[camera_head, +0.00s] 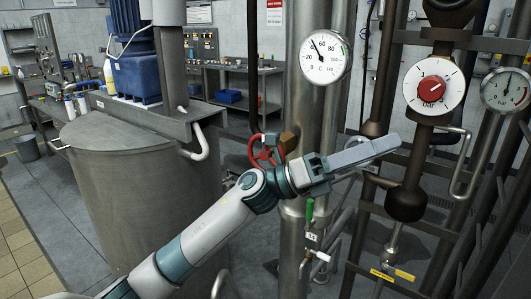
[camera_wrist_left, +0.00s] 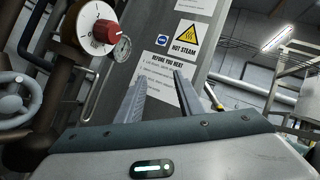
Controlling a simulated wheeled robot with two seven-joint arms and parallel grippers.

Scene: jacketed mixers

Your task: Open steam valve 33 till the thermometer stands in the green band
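The thermometer (camera_head: 325,57) is a round white dial marked C on the steel column. I cannot read a number 33 on any valve. A red handwheel (camera_head: 264,153) sits behind my left arm, partly hidden. A green-handled valve (camera_head: 309,211) stands below my left wrist, with a small white tag under it. My left gripper (camera_head: 391,146) is raised in front of the pipework; in the left wrist view (camera_wrist_left: 159,78) its fingers are apart with nothing between them. My right gripper is out of view.
A red knob on a white dial (camera_head: 434,88) and a bar gauge (camera_head: 506,90) are on the right pipes. A grey handwheel (camera_wrist_left: 17,99) and a hot steam sign (camera_wrist_left: 189,37) show in the wrist view. A large steel vessel (camera_head: 140,190) stands left.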

